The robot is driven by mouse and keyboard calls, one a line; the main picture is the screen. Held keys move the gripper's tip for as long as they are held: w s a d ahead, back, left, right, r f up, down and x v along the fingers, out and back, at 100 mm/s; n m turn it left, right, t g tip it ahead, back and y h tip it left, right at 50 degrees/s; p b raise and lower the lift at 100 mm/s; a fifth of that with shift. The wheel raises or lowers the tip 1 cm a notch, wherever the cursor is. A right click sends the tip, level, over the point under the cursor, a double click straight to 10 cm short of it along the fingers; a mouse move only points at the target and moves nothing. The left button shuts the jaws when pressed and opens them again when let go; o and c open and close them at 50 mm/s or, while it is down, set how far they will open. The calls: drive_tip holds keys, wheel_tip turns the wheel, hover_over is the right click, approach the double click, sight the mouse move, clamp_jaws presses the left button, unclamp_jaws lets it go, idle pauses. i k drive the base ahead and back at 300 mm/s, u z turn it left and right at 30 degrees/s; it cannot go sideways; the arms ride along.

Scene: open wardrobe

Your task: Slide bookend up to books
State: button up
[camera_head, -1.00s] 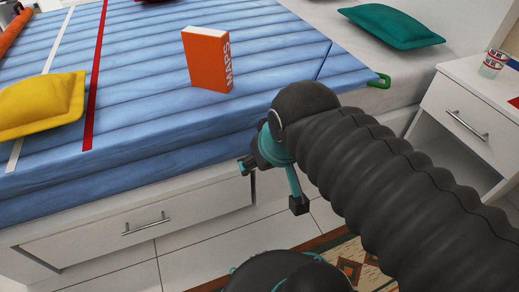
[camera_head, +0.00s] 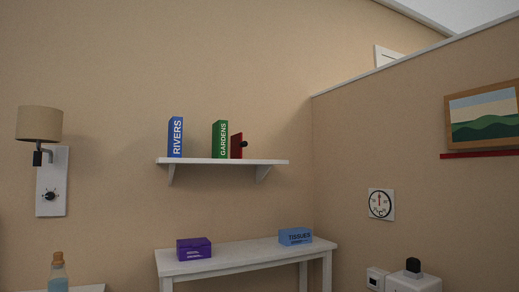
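In the head view, a white wall shelf (camera_head: 222,162) holds two upright books. A blue book marked RIVERS (camera_head: 175,138) stands to the left, and a green book marked GARDENS (camera_head: 220,139) stands further right, with a wide gap between them. A red bookend (camera_head: 235,147) with a black knob is just right of the green book, partly behind it in this view. I cannot tell whether the two touch. My gripper is not in view.
Below the shelf, a white table (camera_head: 228,252) carries a purple box (camera_head: 194,249) and a blue tissue box (camera_head: 296,236). A wall lamp (camera_head: 40,124) is at left. The shelf's right end is bare.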

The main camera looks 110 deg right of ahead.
sight(237, 144)
drive_tip(key=z, duration=3.6)
